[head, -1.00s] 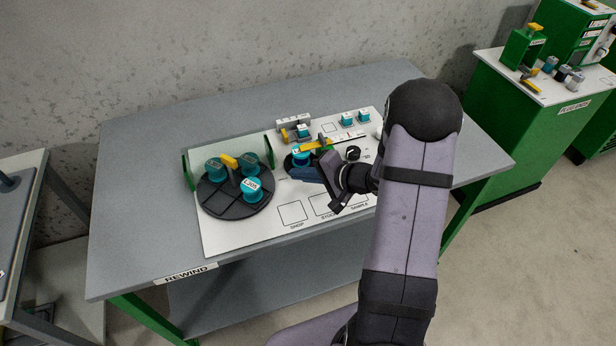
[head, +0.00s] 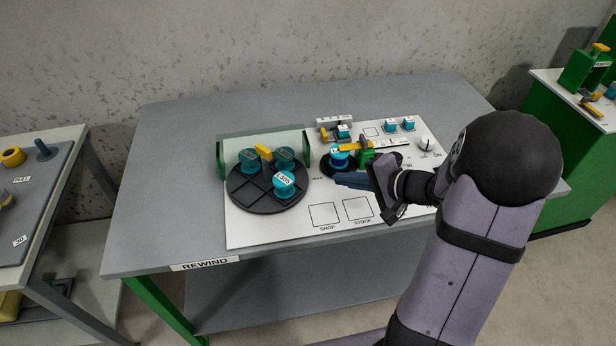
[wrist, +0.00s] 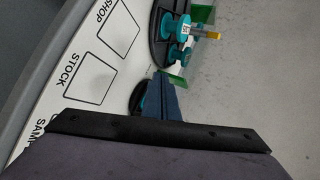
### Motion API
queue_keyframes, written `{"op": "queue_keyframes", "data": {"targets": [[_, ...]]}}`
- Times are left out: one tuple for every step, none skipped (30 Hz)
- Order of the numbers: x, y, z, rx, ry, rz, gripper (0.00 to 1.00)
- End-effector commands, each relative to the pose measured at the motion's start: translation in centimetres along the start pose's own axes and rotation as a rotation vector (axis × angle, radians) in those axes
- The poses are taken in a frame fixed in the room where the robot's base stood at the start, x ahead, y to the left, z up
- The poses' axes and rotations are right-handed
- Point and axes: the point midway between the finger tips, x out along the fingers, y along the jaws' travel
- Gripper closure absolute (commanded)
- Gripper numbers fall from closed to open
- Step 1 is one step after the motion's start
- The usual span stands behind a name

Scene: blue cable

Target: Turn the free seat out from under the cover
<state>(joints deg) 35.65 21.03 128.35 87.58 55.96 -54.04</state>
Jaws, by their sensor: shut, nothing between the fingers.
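The dark round turntable (head: 262,203) holds three teal spools: one at back left (head: 248,161), one at back right (head: 285,158) and a labelled one at front right (head: 284,185). Its front-left area looks empty. A yellow handle (head: 264,153) stands near its middle. The cover is a clear panel with green ends (head: 220,160) (head: 307,150) across the turntable's back. My gripper (head: 338,180) is shut and empty, right of the turntable and apart from it. In the wrist view its blue fingers (wrist: 165,98) point toward the turntable (wrist: 158,40).
Right of the turntable, a teal spool on a small dark base (head: 338,160) stands beside a green block with a yellow lever (head: 354,146), close behind my fingers. More teal spools (head: 391,125) stand at the back right. The marked SHOP (head: 323,215) and STOCK (head: 358,208) squares are empty.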

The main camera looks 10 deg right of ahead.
Motion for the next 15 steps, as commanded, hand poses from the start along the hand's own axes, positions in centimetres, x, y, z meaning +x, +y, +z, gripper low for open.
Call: {"op": "queue_keyframes", "data": {"targets": [[0.0,0.1,0.0,0.0,0.0,0.0,1.0],[0.0,0.0,0.0,0.0,0.0,0.0,1.0],[-0.1,-0.1,0.0,0.0,-0.001,0.0,1.0],[0.0,-0.1,0.1,0.001,-0.001,0.0,1.0],[0.1,-0.1,0.1,0.001,-0.001,0.0,1.0],[0.2,-0.1,0.1,0.0,-0.002,0.001,1.0],[0.3,-0.1,0.1,0.0,-0.003,0.001,1.0],[0.5,-0.1,0.1,0.0,-0.003,0.001,1.0],[0.8,-0.1,0.1,0.0,-0.003,0.001,1.0],[1.1,-0.1,0.1,0.0,-0.003,0.0,1.0],[1.4,-0.1,0.1,0.0,-0.004,0.0,1.0],[1.9,-0.1,0.2,0.001,-0.006,0.001,1.0],[2.3,-0.1,0.2,0.002,-0.005,0.001,1.0],[2.8,-0.1,0.2,0.0,-0.006,0.002,1.0],[3.4,-0.1,0.1,0.001,-0.005,0.002,1.0]]}}
